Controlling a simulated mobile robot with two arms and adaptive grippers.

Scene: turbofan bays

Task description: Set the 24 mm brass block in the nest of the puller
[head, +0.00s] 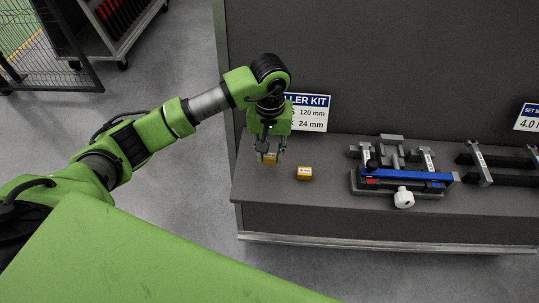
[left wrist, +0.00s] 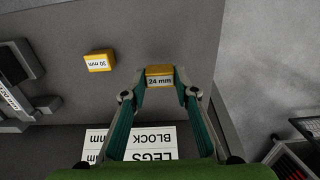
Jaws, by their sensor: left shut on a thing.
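My left gripper (head: 269,157) is shut on the 24 mm brass block (head: 269,159) at the left end of the grey bench. In the left wrist view the block (left wrist: 160,76) sits between the two fingertips with its "24 mm" label facing the camera. I cannot tell whether it touches the bench top. The puller (head: 400,180), a grey frame with a blue bar and a white knob, stands on the bench to the right of the gripper. The nest cannot be made out clearly. My right gripper is in neither view.
A second brass block (head: 304,173), labelled 30 mm in the left wrist view (left wrist: 98,61), lies between my gripper and the puller. A kit sign (head: 308,112) stands behind. Dark bars with grey end pieces (head: 480,165) lie right of the puller. The bench's front strip is clear.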

